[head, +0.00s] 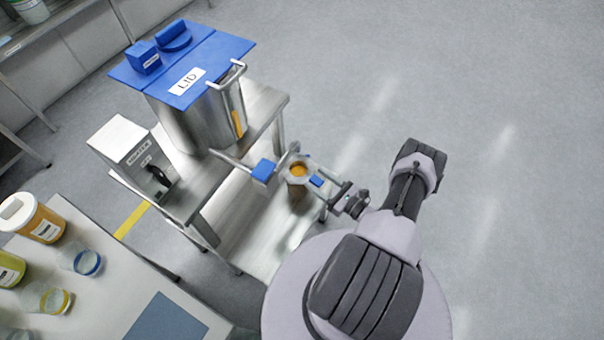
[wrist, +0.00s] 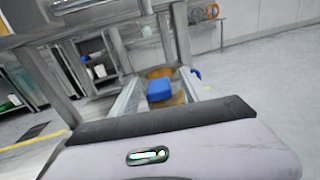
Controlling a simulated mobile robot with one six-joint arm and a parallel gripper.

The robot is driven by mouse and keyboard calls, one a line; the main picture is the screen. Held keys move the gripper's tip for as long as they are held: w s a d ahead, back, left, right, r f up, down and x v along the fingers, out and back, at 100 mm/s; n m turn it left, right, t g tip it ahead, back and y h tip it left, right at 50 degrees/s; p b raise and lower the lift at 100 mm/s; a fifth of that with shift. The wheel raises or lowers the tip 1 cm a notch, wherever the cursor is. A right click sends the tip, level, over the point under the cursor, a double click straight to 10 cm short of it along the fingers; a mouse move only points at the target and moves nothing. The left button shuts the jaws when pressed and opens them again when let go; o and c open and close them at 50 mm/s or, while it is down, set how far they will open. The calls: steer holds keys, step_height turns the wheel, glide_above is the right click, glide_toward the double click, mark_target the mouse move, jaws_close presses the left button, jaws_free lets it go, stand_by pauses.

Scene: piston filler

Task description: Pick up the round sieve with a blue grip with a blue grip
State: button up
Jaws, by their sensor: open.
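The round sieve (head: 297,163) is at the filler's outlet, above a jar with orange content (head: 298,172). Its small blue grip (head: 316,181) sticks out toward my gripper (head: 338,189). In the wrist view a blue block, seemingly this grip (wrist: 160,91), shows between the two fingers, with an orange surface (wrist: 158,72) behind it. My gripper is open and close to the grip. I cannot tell whether a finger touches it. The sieve's rim is largely hidden in the wrist view.
The steel filler has a blue lid (head: 188,68) and a pipe with a blue block (head: 263,171) left of the sieve. It stands on a metal stand (head: 262,108) beside a control box (head: 131,152). A white table (head: 117,283) with several jars is at lower left. Floor is clear at right.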

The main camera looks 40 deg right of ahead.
mark_target(311, 176)
steer(key=w, duration=0.2)
steer(key=w+a, duration=0.1)
steer(key=w, duration=0.1)
steer(key=shift+b, duration=0.4)
jaws_close()
